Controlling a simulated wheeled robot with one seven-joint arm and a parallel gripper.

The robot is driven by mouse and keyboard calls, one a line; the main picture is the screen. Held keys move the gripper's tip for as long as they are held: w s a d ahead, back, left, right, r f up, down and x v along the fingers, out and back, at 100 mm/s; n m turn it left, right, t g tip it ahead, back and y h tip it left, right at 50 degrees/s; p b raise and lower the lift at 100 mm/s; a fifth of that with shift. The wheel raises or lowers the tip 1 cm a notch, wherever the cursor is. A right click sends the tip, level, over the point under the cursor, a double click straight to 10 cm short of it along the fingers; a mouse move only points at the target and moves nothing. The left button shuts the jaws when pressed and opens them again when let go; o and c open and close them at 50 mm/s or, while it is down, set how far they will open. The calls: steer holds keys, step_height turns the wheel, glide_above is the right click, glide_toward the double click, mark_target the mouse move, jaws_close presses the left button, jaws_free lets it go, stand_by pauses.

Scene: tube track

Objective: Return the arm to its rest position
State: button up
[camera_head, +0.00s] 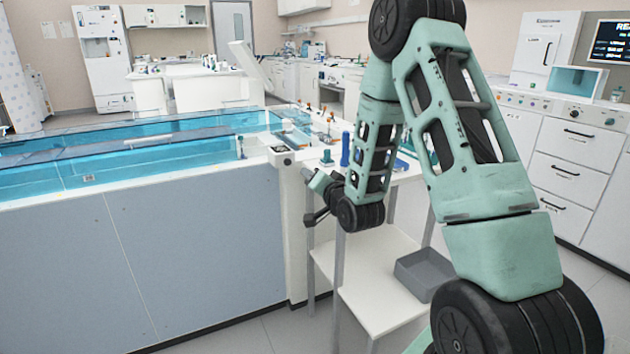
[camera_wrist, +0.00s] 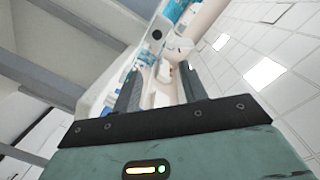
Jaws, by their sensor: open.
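My green arm fills the right half of the head view, folded over at the top and reaching down to the left. My gripper (camera_head: 318,198) is near the corner of the water tank (camera_head: 150,270), in front of the narrow white side table. In the wrist view my gripper (camera_wrist: 162,85) has two dark fingers spread apart with nothing between them. It is open and empty. The wrist camera looks up at a slant, with ceiling panels at the right. Part of the gripper is small in the head view.
A grey bin (camera_head: 425,272) stands on the lower shelf (camera_head: 375,310) of the side table. A blue upright item (camera_head: 345,149) stands on the table top, close to my arm. White drawers (camera_head: 570,165) line the right wall. Open floor lies in front of the tank.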

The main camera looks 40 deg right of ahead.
stand_by(0.5)
steer(key=s+a+f+n+g+y, duration=0.1)
steer(key=s+a+n+g+y, duration=0.2)
steer(key=a, duration=0.8)
steer(key=a+n+g+y, duration=0.3)
steer(key=a+n, duration=0.2)
steer(key=a, duration=0.6)
steer(key=s+a+n+g+y, duration=0.1)
steer(key=s+a+n+g, duration=0.55)
steer(key=s+a, duration=0.75)
steer(key=s+r+n+g+h, duration=0.2)
steer(key=s+n+g, duration=0.25)
steer(key=s, duration=1.05)
step_height(320, 180, up, 19)
steer(key=s+p, duration=0.1)
steer(key=p, duration=1.8)
steer(key=shift+d+f+n+t, duration=0.15)
steer(key=shift+d+n+t, duration=0.15)
